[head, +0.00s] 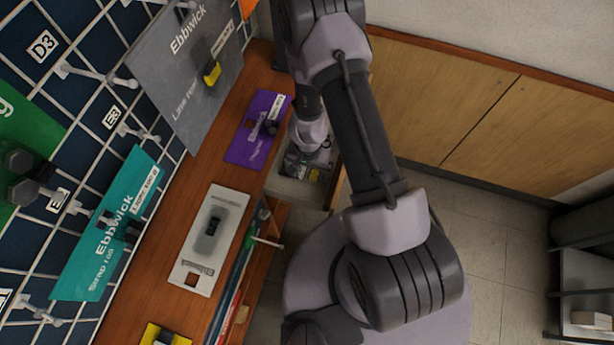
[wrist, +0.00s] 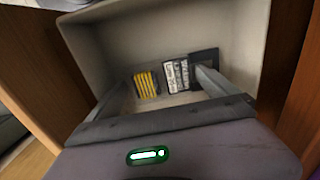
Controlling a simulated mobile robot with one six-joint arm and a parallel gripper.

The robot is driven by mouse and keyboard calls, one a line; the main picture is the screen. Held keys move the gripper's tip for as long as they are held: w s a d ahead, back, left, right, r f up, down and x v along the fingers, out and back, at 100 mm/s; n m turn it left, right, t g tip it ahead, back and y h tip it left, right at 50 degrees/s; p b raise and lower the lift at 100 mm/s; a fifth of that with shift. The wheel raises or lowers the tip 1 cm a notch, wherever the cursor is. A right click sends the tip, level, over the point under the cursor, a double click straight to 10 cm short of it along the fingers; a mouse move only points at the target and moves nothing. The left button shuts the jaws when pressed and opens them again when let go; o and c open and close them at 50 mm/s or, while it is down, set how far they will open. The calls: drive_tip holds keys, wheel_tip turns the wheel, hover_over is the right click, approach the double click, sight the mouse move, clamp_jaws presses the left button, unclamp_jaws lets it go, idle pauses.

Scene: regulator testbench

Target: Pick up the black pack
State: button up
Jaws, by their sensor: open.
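An open drawer (wrist: 130,45) holds several small packs side by side, seen in the wrist view. A black pack (wrist: 204,57) lies at the right of the row, partly covered by my right finger. Beside it is a dark pack with pale lettering (wrist: 177,75), and left of that a yellow-striped one (wrist: 147,85). My gripper (wrist: 164,78) is open, with its fingers reaching into the drawer and nothing visibly held. In the head view, my gripper (head: 307,158) is over the drawer (head: 293,191), and the packs are mostly hidden beneath it.
The wooden bench (head: 205,172) runs along the drawer's left, with a purple plate (head: 258,129) and a pale plate (head: 211,240) on it. The tiled wall carries hooks and panels. The drawer walls stand close around my fingers.

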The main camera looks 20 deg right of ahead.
drive_tip(key=shift+r, duration=0.2)
drive_tip(key=c, duration=1.2)
